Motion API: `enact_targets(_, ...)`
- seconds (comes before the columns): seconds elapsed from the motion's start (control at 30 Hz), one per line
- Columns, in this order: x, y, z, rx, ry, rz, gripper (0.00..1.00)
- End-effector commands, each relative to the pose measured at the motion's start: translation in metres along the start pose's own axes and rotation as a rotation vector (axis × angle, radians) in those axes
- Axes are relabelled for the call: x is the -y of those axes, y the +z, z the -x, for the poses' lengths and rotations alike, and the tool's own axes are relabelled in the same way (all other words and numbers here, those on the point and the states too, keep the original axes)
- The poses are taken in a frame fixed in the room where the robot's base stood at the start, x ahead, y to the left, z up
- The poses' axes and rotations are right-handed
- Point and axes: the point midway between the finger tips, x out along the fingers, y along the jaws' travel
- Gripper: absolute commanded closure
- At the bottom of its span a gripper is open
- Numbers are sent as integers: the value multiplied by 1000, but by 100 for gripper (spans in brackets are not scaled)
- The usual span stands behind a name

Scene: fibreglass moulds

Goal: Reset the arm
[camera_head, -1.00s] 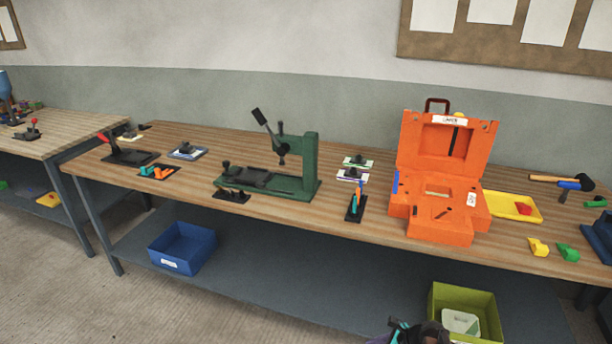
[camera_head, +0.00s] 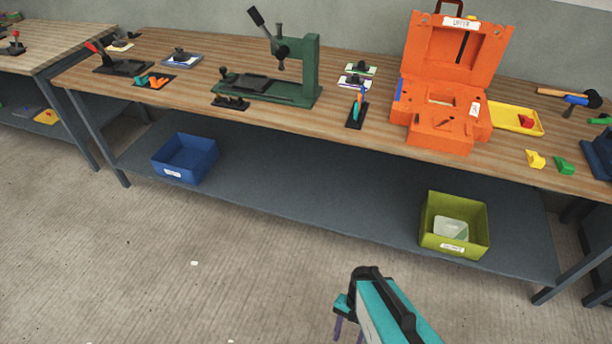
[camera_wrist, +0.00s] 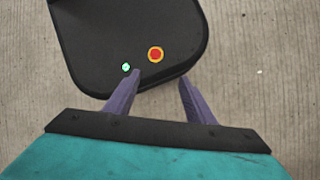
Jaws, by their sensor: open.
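My gripper (camera_wrist: 160,80) shows in the wrist view as two purple fingers set apart, with nothing between them but the concrete floor and the edge of a black part of my base. In the head view my teal arm is at the bottom right of centre, in front of the workbench. The purple fingers (camera_head: 348,332) hang at its lower left, partly cut off by the picture edge. The gripper is open and empty, clear of the bench.
The workbench (camera_head: 210,110) carries a green press (camera_head: 306,70), an orange case (camera_head: 440,130), a yellow tray (camera_head: 515,118) and several small tools. Its lower shelf (camera_head: 310,185) holds a blue bin (camera_head: 184,158) and an olive bin (camera_head: 454,226). The floor (camera_head: 200,270) in front is clear.

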Motion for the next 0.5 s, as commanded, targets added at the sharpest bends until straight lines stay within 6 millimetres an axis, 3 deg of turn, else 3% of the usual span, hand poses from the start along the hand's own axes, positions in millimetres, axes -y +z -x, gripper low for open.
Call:
enact_targets(0.2,-27,-3,3,-13,106,290,50)
enact_targets(0.5,-36,-5,4,4,135,511,50)
